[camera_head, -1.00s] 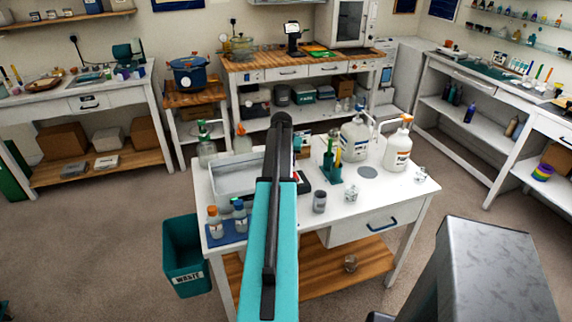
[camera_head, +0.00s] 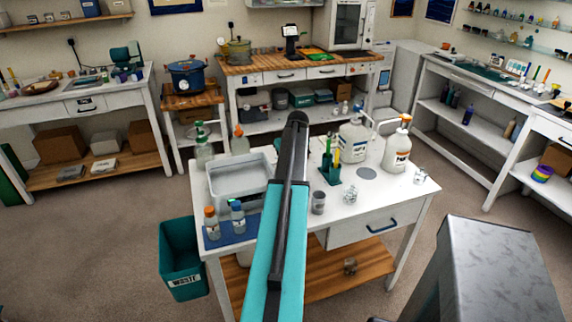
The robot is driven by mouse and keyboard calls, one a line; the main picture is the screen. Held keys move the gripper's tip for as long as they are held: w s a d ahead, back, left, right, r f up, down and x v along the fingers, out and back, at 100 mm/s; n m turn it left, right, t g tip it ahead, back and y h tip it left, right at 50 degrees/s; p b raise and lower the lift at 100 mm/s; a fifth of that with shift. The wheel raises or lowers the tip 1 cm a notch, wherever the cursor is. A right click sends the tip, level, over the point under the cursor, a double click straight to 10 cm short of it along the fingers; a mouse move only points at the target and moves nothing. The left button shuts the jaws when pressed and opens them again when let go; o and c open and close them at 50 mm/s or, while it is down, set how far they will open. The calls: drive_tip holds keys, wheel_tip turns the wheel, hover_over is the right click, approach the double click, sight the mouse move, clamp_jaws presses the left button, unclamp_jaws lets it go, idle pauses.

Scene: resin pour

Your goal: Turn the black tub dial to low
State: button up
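My teal and black arm (camera_head: 270,240) reaches up from the bottom edge over the white centre table (camera_head: 400,195). My gripper is not visible; the arm hides what lies behind it. A pale grey rectangular tub (camera_head: 238,188) stands on the table, left of the arm and partly covered by it. I cannot make out a black dial or its setting on it.
Bottles with orange and blue caps (camera_head: 212,222) stand at the table's front left. White jugs (camera_head: 397,150), a green holder (camera_head: 331,168) and small jars stand right of the arm. A teal waste bin (camera_head: 182,262) stands on the floor at left.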

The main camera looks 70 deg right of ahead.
drive_tip(key=shift+s+d, duration=0.1)
drive_tip(key=shift+s, duration=0.05)
idle(0.3)
drive_tip(key=o, duration=1.1)
drive_tip(key=shift+c, duration=0.2)
drive_tip(key=b+v, duration=0.2)
drive_tip(key=v, duration=1.1)
drive_tip(key=shift+r+b, duration=0.3)
drive_tip(key=shift+r, duration=0.05)
